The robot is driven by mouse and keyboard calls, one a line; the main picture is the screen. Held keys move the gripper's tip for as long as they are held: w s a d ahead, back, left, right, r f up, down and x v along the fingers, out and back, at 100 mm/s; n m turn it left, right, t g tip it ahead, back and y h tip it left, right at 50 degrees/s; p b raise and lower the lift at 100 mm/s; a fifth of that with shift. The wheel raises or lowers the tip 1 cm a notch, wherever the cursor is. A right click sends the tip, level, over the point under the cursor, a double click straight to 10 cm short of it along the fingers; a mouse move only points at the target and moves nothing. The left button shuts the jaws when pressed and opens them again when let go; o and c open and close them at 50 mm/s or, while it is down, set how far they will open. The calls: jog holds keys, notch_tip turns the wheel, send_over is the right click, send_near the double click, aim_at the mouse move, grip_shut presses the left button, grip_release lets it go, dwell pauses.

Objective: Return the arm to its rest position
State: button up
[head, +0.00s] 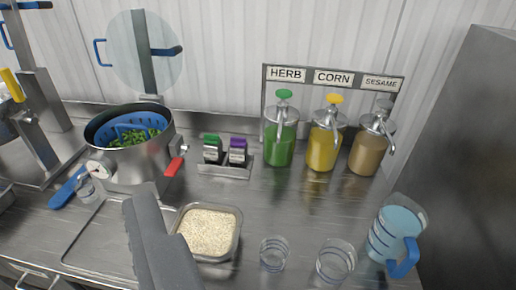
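My gripper (142,204) shows as a dark grey shape at the bottom left of centre, reaching up over the counter. Its fingers cannot be told apart, so I cannot tell whether it is open or shut. I see nothing clearly held in it. It overlaps the left side of a square container of rice (237,247) in the picture; I cannot tell whether they touch. The steel counter (300,205) runs under everything.
A pot (145,172) with a blue insert and greens stands left. Herb (281,145), corn (322,150) and sesame (366,152) pumps stand at the back. Two glasses (273,256) (335,263) and a blue-handled jug (391,238) stand front right. A grey cabinet (475,165) bounds the right.

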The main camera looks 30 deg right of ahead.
jog(key=s, duration=0.1)
jog(key=s+d+h, duration=0.1)
jog(key=s, duration=0.1)
jog(key=shift+s+d+f+g+h, duration=0.2)
jog(key=shift+g+h, duration=0.1)
jog(key=shift+g, duration=0.1)
